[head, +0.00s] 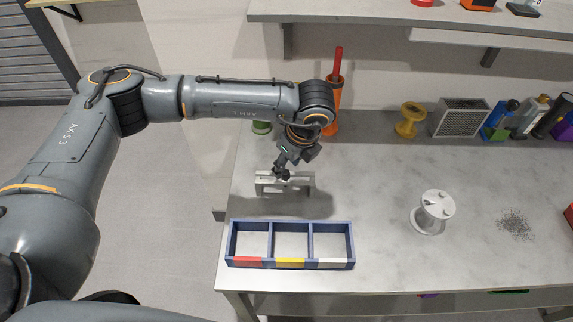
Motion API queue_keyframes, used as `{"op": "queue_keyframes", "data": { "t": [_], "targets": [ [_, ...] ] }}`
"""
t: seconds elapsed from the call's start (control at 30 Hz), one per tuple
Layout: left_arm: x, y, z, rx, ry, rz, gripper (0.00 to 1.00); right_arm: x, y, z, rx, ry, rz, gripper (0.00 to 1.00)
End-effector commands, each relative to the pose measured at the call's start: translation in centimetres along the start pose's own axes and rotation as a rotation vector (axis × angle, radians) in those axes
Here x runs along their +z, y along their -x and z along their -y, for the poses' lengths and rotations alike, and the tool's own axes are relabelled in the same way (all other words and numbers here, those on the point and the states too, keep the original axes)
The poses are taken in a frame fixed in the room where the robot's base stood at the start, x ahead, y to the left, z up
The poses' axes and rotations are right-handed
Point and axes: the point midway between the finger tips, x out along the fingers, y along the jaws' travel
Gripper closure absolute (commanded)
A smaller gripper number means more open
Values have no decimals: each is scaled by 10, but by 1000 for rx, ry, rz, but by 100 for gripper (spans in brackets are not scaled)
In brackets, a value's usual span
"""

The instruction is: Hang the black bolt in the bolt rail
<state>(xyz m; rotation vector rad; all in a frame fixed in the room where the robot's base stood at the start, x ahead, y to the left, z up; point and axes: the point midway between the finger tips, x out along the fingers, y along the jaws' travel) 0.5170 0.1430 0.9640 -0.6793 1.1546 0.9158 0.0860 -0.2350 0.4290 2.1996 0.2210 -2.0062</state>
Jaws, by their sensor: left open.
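The bolt rail (304,187), a light grey stand with a raised bar, is on the worktable behind the divided tray. My left gripper (281,175) points down at the top of the rail, its fingers at or just above the bar near the middle. It is open. The dark fingers cover part of the rail. I cannot make out a black bolt apart from the dark fingers, so I cannot tell whether one is in the rail there. My right gripper is not in view.
A blue tray (352,246) has three empty-looking compartments marked red, yellow and white. A white rotary jig (433,211) stands to the right, with dark specks (514,223) beyond it. An orange holder (333,112), yellow spool (410,120), grey box (459,118) and bottles line the back.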

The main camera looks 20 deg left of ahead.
Motion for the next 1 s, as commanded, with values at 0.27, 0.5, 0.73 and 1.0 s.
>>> {"op": "queue_keyframes", "data": {
  "t": [0.27,0.5,0.73,1.0],
  "targets": [
    [-2,62,1,-7,-3,1,58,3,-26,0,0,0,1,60],
    [-2,97,1,-4,-2,0,58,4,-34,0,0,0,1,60],
    [-2,105,0,-1,-3,0,58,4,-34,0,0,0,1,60],
    [-2,104,0,-1,-2,0,58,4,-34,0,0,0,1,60]
  ]
}}
